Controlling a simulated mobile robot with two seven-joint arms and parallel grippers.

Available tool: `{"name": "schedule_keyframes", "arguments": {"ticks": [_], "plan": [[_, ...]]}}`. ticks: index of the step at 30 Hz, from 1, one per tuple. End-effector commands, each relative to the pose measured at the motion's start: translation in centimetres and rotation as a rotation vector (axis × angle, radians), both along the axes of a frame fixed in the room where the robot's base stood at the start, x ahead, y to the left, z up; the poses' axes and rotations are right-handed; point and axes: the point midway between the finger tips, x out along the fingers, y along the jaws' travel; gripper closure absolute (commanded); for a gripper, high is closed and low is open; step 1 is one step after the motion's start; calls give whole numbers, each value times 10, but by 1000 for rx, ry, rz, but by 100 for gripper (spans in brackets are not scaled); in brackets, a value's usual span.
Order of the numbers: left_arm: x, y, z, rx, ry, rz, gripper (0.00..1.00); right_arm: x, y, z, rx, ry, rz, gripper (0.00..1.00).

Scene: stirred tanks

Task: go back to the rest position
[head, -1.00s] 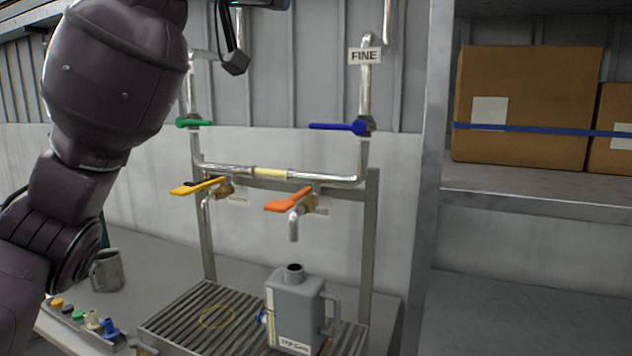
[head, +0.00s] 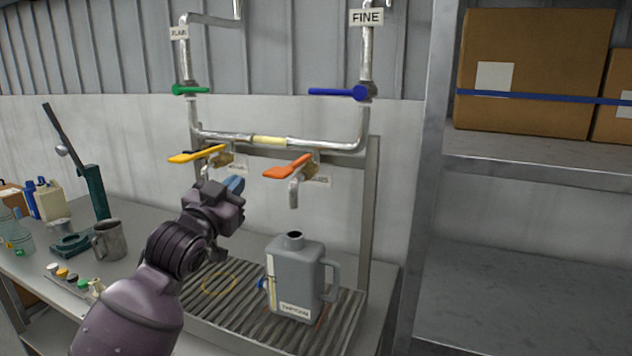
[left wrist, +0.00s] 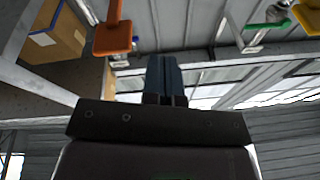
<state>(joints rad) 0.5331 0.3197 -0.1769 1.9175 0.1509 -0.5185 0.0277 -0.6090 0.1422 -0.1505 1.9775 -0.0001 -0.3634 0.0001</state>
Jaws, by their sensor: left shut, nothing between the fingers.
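My left gripper (head: 235,186) is in front of the pipework in the head view, just below the yellow lever (head: 196,155) and left of the orange lever (head: 289,167). Its blue fingers (left wrist: 166,78) are together and hold nothing in the left wrist view. The orange lever also shows there (left wrist: 113,38), at the upper left. My right gripper is in neither view.
A grey jug (head: 296,280) stands upright on the slatted drain grate (head: 232,322) below the taps. A green lever (head: 191,90) and a blue lever (head: 338,92) sit higher on the pipes. A metal mug (head: 109,241) stands on the bench at left. A shelf at right holds cardboard boxes (head: 535,70).

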Motion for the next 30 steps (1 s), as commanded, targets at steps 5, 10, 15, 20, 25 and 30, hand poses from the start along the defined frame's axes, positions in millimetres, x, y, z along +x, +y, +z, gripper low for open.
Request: {"name": "schedule_keyframes", "arguments": {"ticks": [5, 10, 15, 20, 25, 30], "plan": [[-22, 25, -88, -2, 71, 57, 100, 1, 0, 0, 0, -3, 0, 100], [-53, 47, -166, -3, 156, 112, 100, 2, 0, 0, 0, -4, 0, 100], [-95, 67, -241, -9, 268, 167, 100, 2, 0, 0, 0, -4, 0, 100], [-144, 85, -310, -16, 400, 222, 100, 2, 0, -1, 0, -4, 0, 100], [-208, 102, -377, -33, 555, 277, 100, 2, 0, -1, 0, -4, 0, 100], [-275, 114, -432, -47, 701, 330, 100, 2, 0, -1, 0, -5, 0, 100]]}}
